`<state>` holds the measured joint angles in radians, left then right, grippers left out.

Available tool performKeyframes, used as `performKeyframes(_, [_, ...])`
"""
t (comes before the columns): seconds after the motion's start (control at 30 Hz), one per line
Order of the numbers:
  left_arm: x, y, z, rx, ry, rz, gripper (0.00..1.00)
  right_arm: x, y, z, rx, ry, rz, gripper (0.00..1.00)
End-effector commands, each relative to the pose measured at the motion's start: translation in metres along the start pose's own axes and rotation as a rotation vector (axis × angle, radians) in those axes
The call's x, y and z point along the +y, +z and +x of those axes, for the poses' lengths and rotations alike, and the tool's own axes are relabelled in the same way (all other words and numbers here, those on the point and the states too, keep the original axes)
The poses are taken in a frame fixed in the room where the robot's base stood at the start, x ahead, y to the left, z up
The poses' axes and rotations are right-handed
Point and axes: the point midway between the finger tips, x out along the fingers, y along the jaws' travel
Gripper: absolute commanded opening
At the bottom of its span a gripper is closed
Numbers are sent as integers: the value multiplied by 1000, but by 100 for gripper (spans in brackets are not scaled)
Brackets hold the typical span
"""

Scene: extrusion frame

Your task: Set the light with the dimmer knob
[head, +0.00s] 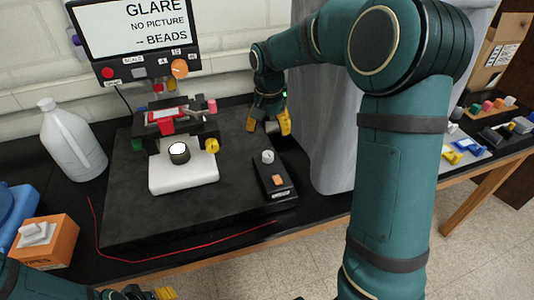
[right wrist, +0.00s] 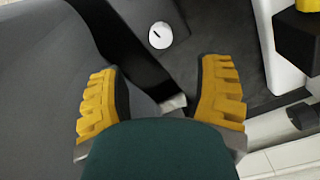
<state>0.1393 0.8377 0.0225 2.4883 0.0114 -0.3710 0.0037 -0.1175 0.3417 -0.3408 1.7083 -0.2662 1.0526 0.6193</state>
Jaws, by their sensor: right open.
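The dimmer knob (head: 268,156) is a small pale round knob on the back end of a black control box (head: 283,193). The box also carries an orange rocker switch (head: 278,180). In the right wrist view the knob (right wrist: 160,35) is a white disc with a dark pointer mark, ahead of the fingers. My right gripper (head: 268,127) is open and empty, behind and above the knob, apart from it. Its yellow fingers are spread in the wrist view (right wrist: 160,85). The light is a bright white disc (head: 179,150) on the microscope. My left gripper (head: 150,293) shows only partly at the bottom edge.
The microscope (head: 184,178) stands left of the box on a dark mat (head: 135,215). A grey curtain (head: 325,150) hangs close right of the box. A white jug (head: 72,140) and orange box (head: 45,245) stand left. A red cord (head: 180,255) runs along the front.

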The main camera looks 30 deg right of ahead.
Motion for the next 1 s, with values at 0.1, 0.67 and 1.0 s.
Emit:
performKeyframes(0.1, [-1, 0, 4, 0, -1, 0, 47, 0, 1, 27, -4, 3, -1, 66])
performKeyframes(0.67, [-3, 1, 11, 1, -2, 0, 47, 0, 1, 100, -2, 1, -1, 66])
performKeyframes(1.0, [-3, 1, 11, 1, -2, 0, 47, 0, 1, 101, -1, 0, -1, 57])
